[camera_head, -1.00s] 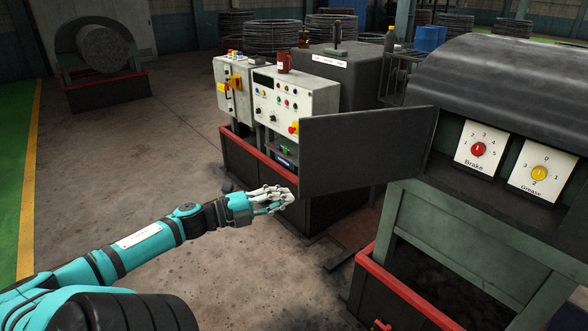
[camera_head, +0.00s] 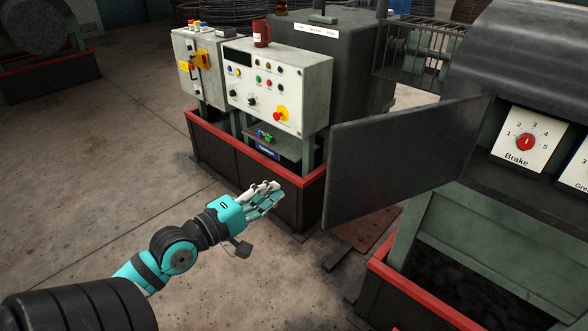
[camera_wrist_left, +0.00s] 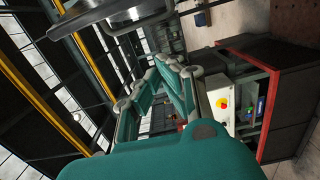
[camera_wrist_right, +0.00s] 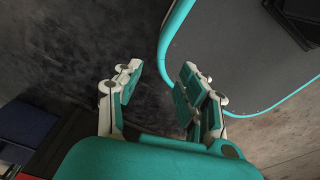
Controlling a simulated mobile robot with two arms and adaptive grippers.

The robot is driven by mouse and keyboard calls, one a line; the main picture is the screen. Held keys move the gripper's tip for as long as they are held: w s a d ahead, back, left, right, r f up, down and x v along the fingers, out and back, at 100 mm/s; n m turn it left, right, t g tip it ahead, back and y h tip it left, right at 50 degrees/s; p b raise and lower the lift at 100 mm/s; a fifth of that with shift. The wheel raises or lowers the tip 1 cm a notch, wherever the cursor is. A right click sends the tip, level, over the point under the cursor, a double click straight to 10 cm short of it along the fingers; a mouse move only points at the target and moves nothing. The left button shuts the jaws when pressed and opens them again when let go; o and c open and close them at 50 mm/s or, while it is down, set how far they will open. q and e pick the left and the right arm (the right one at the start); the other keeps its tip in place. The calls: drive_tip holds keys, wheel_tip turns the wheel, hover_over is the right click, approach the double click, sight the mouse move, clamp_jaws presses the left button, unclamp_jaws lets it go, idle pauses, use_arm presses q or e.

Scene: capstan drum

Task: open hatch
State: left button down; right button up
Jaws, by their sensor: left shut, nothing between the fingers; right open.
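The hatch (camera_head: 395,158) is a dark grey flat panel that stands swung out from the machine on the right in the head view, beside the brake dial. My left gripper (camera_head: 272,193) is shut and empty, to the left of the hatch's free edge and apart from it. In the left wrist view the left gripper's fingers (camera_wrist_left: 168,72) point toward the control cabinet. The right gripper does not show in the head view.
A control panel (camera_head: 275,85) on a red-rimmed base stands behind the left gripper. A brake dial (camera_head: 526,142) is on the machine at right. A red-edged plinth (camera_head: 420,295) lies below it. The floor at left (camera_head: 90,170) is clear.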

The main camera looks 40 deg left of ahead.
use_arm(q)
drive_tip(key=w+d+p, duration=0.5)
drive_tip(key=w+d, duration=0.1)
drive_tip(key=w, duration=0.1)
drive_tip(key=shift+w+r, duration=0.15)
drive_tip(key=shift+w, duration=0.25)
use_arm(e)
drive_tip(key=shift+s+d+r, duration=0.1)
drive_tip(key=shift+d+r, duration=0.2)
drive_tip(key=shift+r, duration=0.5)
drive_tip(key=shift+s+d+r, duration=0.15)
drive_tip(key=shift+d+r, duration=0.1)
drive_tip(key=shift+r, duration=0.6)
drive_tip(key=shift+s+d+r, duration=0.1)
drive_tip(key=shift+d+r, duration=0.2)
drive_tip(key=shift+r, duration=0.5)
